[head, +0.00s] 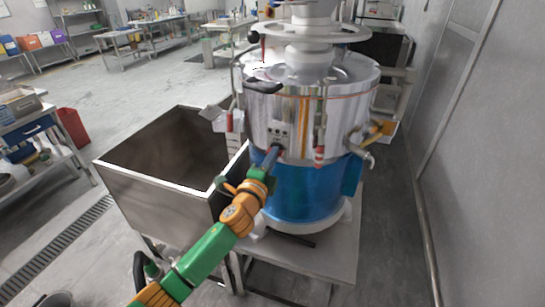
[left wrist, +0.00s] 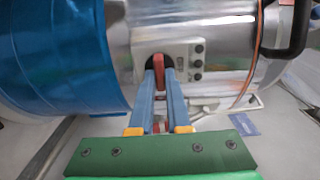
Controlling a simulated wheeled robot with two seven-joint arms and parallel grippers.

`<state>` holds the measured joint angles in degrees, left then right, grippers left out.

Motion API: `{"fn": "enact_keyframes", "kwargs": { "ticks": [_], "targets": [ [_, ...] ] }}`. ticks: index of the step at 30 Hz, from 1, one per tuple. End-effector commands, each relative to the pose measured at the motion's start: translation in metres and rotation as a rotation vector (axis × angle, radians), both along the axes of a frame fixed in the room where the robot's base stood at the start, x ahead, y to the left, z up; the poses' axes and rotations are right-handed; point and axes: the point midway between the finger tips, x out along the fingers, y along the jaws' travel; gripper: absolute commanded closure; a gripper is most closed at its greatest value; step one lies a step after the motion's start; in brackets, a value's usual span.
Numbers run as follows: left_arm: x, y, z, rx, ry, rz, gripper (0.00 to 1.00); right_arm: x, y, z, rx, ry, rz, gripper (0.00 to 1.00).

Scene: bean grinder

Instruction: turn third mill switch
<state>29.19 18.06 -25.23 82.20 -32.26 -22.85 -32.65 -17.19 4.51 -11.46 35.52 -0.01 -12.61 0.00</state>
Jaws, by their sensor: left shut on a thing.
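The mill (head: 345,105) is a shiny steel drum with a blue lower band, standing on a metal stand. A small panel (head: 279,127) with several dark buttons is on its front; this panel also shows in the left wrist view (left wrist: 197,60). A red switch (left wrist: 159,66) sticks out of a dark opening beside the buttons. My left gripper (head: 273,152) reaches the panel from the front. In the left wrist view, its two blue fingers (left wrist: 160,78) are shut on the red switch, one on each side. The fingers hide the switch in the head view.
An open steel bin (head: 150,200) stands left of the mill, close to my left arm. A grey wall (head: 480,150) runs along the right. An orange part and a curved pipe (head: 362,140) stick out at the mill's right side. Open floor lies at the far left.

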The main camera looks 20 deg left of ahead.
Motion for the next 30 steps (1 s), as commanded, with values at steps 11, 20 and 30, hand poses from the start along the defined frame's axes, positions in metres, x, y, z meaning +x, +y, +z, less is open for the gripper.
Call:
{"fn": "enact_keyframes", "kwargs": {
  "ticks": [11, 20, 30],
  "targets": [
    [-0.001, -0.001, -0.006, 0.011, 0.011, -0.002, 1.0, 0.0, 0.0, 0.0, 0.0, 0.0, 0.0, 0.5],
    [-0.001, -0.001, -0.004, 0.01, 0.008, -0.001, 0.55, 0.0, 0.0, 0.0, 0.0, 0.0, 0.0, 0.5],
    [-0.011, 0.0, -0.003, 0.009, 0.005, -0.001, 0.55, 0.0, -0.001, 0.0, -0.001, 0.0, 0.0, 0.5]
  ]
}}
